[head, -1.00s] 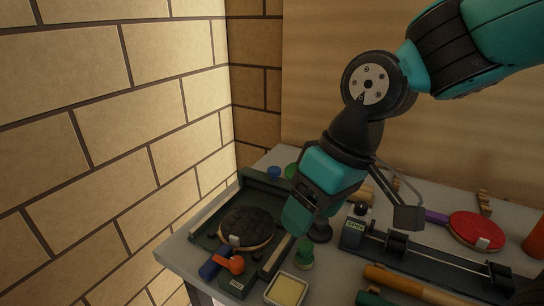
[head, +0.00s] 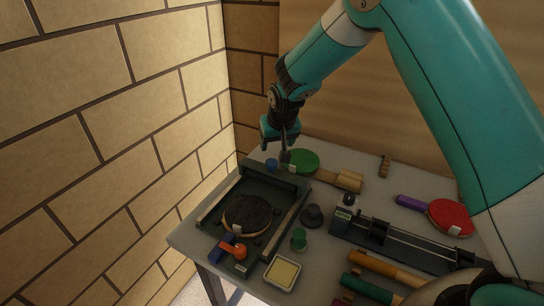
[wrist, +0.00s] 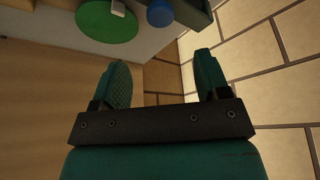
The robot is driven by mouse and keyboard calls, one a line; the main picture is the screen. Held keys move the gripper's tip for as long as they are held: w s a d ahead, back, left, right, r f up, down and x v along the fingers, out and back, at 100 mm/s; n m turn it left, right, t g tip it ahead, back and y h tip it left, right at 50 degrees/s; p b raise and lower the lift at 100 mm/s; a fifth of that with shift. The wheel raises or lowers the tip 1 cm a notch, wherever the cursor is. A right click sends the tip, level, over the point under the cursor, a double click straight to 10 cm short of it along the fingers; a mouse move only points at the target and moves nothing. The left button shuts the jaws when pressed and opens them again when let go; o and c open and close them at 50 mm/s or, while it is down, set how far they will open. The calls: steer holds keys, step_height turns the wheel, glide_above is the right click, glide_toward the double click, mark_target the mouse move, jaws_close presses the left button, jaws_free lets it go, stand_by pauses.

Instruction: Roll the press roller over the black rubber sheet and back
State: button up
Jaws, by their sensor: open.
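The press stands at the left of the table, with a dark frame and pale side rails (head: 291,217). The press roller appears to be the dark crossbar (head: 268,178) at its far end, with a blue knob (head: 271,164) beside it. The black rubber sheet (head: 249,213) lies on a round paddle between the rails, with a white tab at its near edge. My gripper (head: 278,147) is open and empty, above and behind the crossbar near the blue knob. In the wrist view, its two fingers (wrist: 163,78) are apart with nothing between them; the knob (wrist: 160,13) and part of the crossbar (wrist: 195,12) show beyond.
A green paddle (head: 303,161) lies just right of the knob. A black knob-shaped weight (head: 312,215), green stamp (head: 299,239) and yellow pad (head: 283,272) stand right. A brick wall (head: 110,150) is close left.

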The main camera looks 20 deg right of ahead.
mark_target(272, 162)
steer(key=p+x, duration=0.3)
steer(key=x, duration=0.8)
steer(key=shift+c, duration=0.5)
